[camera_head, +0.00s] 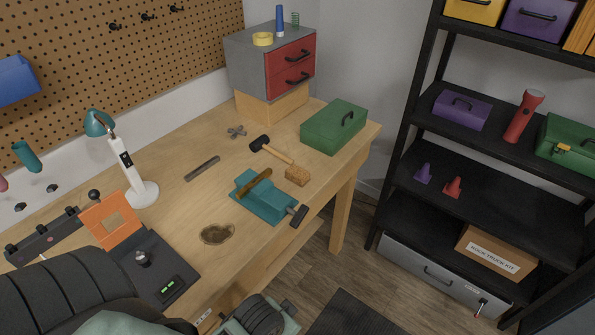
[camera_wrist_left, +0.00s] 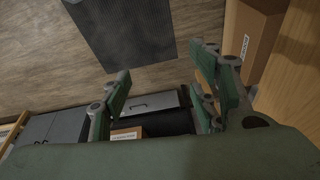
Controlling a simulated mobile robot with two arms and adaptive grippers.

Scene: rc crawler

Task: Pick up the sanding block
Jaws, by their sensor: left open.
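The sanding block appears to be the small tan block (camera_head: 297,175) on the workbench. It lies near the front edge, just right of the teal vise (camera_head: 270,200) and close to the end of the mallet's handle. It is not seen in the left wrist view. My right gripper is not seen.
The workbench (camera_head: 185,215) also bears a mallet (camera_head: 261,145), a flat file (camera_head: 202,168), a green box (camera_head: 334,127), a white lamp (camera_head: 130,172) and a grey cabinet with red drawers (camera_head: 262,68). A black shelf (camera_head: 490,190) stands right. A dark mat (camera_wrist_left: 125,35) lies on the floor.

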